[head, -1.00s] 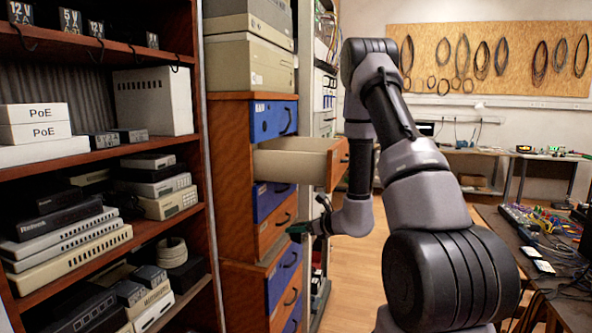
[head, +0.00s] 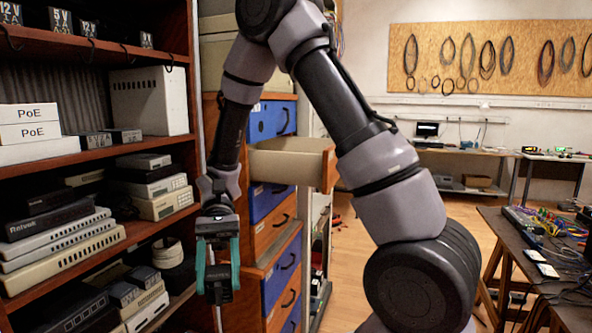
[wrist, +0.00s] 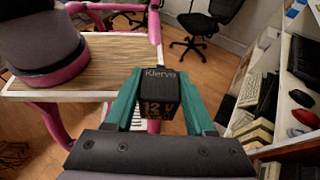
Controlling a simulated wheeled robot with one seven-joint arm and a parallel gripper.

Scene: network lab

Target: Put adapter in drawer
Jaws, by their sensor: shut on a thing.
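The adapter (wrist: 160,93) is a black box marked "Klervo" and "12 V". My gripper (wrist: 160,88) is shut on it, with a teal finger on either side. The open drawer (head: 285,162) is pale inside with an orange wooden front, and sticks out to the right of the cabinet (head: 262,242). My arm passes close to it in the picture. The drawer floor is hidden.
The shelf rack (head: 105,152) at left holds network boxes and other small black adapters (head: 60,20). Blue and orange drawers above and below the open one are shut. A cluttered dark table (head: 530,250) stands at right.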

